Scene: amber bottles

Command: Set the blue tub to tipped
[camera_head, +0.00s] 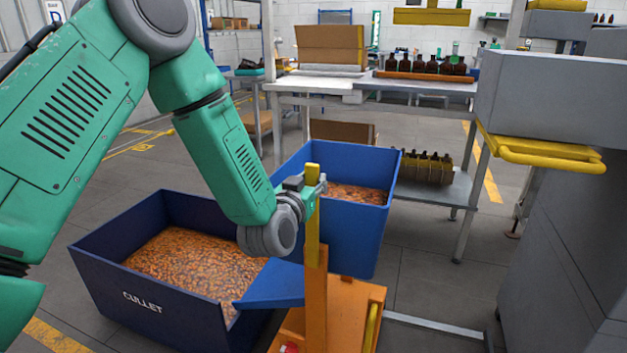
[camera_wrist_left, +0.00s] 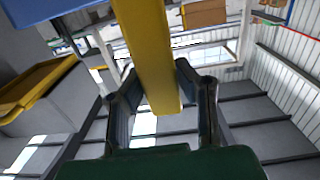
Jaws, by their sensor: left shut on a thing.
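The blue tub (camera_head: 345,240) stands behind an orange stand (camera_head: 315,300) in the head view, with amber bits (camera_head: 358,194) inside. I cannot tell exactly how far it leans. A yellow lever (camera_head: 312,240) stands nearly upright on the orange post. My left gripper (camera_head: 308,190) is shut on the lever near its top; in the left wrist view the yellow bar (camera_wrist_left: 150,60) runs between both fingers. A larger blue bin marked CULLET (camera_head: 145,300), holding amber bits, sits on the floor to the left. My right gripper is not in view.
A blue chute (camera_head: 275,285) lies between the stand and the CULLET bin. Behind is a workbench (camera_head: 420,86) with brown bottles (camera_head: 432,66). A grey machine with a yellow handle (camera_head: 550,155) stands at the right. Some grey floor (camera_head: 430,280) is clear.

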